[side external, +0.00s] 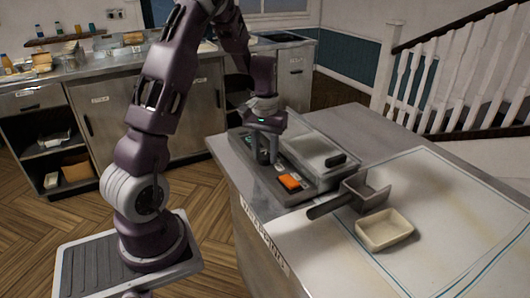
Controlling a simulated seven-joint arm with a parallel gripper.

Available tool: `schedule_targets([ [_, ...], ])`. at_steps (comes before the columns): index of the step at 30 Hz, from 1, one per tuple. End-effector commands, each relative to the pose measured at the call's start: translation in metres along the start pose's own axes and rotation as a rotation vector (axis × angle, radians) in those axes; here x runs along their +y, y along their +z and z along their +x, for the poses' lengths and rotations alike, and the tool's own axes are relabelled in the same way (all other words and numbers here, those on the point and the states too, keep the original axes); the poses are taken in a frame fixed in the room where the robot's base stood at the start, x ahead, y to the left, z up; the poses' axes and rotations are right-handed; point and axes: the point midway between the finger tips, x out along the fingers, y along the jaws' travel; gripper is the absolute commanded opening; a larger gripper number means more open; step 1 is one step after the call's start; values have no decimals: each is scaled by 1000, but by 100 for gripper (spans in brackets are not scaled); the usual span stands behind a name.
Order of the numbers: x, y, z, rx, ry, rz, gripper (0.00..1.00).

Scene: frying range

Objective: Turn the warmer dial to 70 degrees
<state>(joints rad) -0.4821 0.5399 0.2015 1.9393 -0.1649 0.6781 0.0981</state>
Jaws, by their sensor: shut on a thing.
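The warmer unit (318,151) stands on the counter with a dark control panel (262,183) along its near-left side. My gripper (265,161) points down at the panel, its fingers shut on the warmer dial there. The dial is mostly hidden by the fingers, and its pointer and degree marks are too small to read. An orange switch (289,182) sits on the panel just to the right of and nearer than my gripper.
A dark-handled scoop or small basket (366,190) lies right of the panel. A cream tray (384,230) sits nearer on the white marked counter top (450,220). The counter's right side is mostly clear. Steel cabinets (150,110) stand behind my arm.

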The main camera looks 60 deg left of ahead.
Motion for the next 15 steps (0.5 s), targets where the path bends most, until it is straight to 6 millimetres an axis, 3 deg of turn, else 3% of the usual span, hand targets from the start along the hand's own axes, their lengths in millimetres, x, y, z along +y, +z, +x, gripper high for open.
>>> schedule_targets([
  [15,0,0,0,0,1,-115,0],
])
